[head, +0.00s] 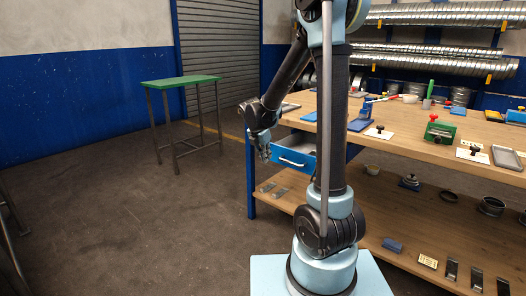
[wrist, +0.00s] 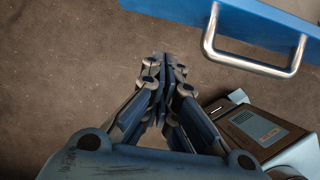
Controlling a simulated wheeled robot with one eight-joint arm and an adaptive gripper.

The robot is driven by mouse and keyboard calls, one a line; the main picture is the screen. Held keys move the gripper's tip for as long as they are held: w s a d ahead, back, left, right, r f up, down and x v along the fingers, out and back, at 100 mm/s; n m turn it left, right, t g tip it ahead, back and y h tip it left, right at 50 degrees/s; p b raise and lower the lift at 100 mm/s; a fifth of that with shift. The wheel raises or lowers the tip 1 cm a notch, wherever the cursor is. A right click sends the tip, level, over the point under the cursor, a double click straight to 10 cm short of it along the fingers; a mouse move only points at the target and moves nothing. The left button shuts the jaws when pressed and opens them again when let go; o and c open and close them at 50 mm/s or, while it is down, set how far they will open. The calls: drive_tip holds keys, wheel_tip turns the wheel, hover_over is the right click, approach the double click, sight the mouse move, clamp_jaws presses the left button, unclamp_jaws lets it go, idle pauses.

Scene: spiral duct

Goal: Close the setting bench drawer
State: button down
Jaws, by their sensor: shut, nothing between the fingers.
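The setting bench drawer (head: 285,162) has a blue front with a silver bar handle (head: 291,162). It sticks out from under the left end of the wooden bench top, and part of its inside shows. My gripper (head: 265,157) is just left of the drawer front, pointing down, with its fingers shut and empty. In the wrist view, the closed fingertips (wrist: 164,62) are over bare floor. The blue drawer front (wrist: 175,9) and its handle (wrist: 250,64) lie to the upper right, apart from the fingers. My arm hides part of the drawer's right side.
The setting bench (head: 440,149) carries tools, a green clamp (head: 439,130) and blue blocks; its lower shelf (head: 385,215) holds small parts. A green-topped table (head: 182,82) stands at the back left. The floor (head: 120,190) left of the bench is clear.

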drive_tip(key=w+d, duration=0.2)
drive_tip(key=w, duration=0.1)
drive_tip(key=shift+d+f, duration=0.15)
drive_tip(key=shift+d, duration=0.25)
